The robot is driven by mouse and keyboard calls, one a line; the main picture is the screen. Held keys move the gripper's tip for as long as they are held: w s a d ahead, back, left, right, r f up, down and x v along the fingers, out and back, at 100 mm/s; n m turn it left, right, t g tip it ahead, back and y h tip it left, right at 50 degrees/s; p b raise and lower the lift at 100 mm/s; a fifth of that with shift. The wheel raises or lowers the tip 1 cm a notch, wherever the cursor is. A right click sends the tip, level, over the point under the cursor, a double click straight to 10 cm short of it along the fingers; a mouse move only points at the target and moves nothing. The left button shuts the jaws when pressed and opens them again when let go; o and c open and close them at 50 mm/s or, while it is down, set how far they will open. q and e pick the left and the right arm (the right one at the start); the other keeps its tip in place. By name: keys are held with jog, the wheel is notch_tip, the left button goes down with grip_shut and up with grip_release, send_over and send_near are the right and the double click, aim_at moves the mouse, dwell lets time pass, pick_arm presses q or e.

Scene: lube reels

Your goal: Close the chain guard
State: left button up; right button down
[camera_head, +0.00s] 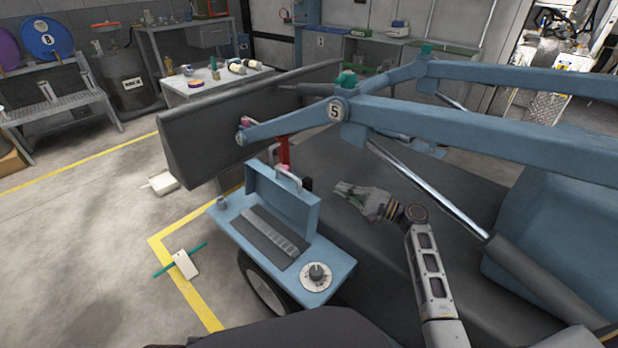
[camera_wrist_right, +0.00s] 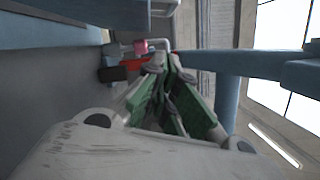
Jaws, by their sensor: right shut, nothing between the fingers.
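The chain guard (camera_head: 283,203) is a light-blue hinged cover with a pale handle (camera_head: 289,178) near its top. It stands raised on the blue platform, open, behind a grey chain strip (camera_head: 270,232) on a dark base. My right gripper (camera_head: 341,190) is shut and empty, to the right of the raised guard and apart from it in the head view. In the wrist view its green-padded fingers (camera_wrist_right: 163,68) come together, with a pale handle-like bar (camera_wrist_right: 155,43) beyond the tips. My left gripper is not in view.
A numbered dial (camera_head: 316,275) sits at the platform's front right. A red post (camera_head: 283,150) stands behind the guard. Blue loader arms (camera_head: 470,130) and a shiny piston rod (camera_head: 425,185) pass above and right of my right arm.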

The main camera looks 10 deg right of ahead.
jog(key=shift+w+a, duration=0.1)
pick_arm(q)
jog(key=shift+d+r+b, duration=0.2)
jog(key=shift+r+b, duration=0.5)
jog(key=shift+b, duration=0.15)
pick_arm(e)
jog(key=w+a+r, duration=0.2)
jog(key=w+a, duration=0.2)
jog(key=a, duration=0.6)
jog(key=shift+w+r, duration=0.25)
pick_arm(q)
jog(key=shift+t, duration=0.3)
pick_arm(e)
jog(key=shift+a, duration=0.1)
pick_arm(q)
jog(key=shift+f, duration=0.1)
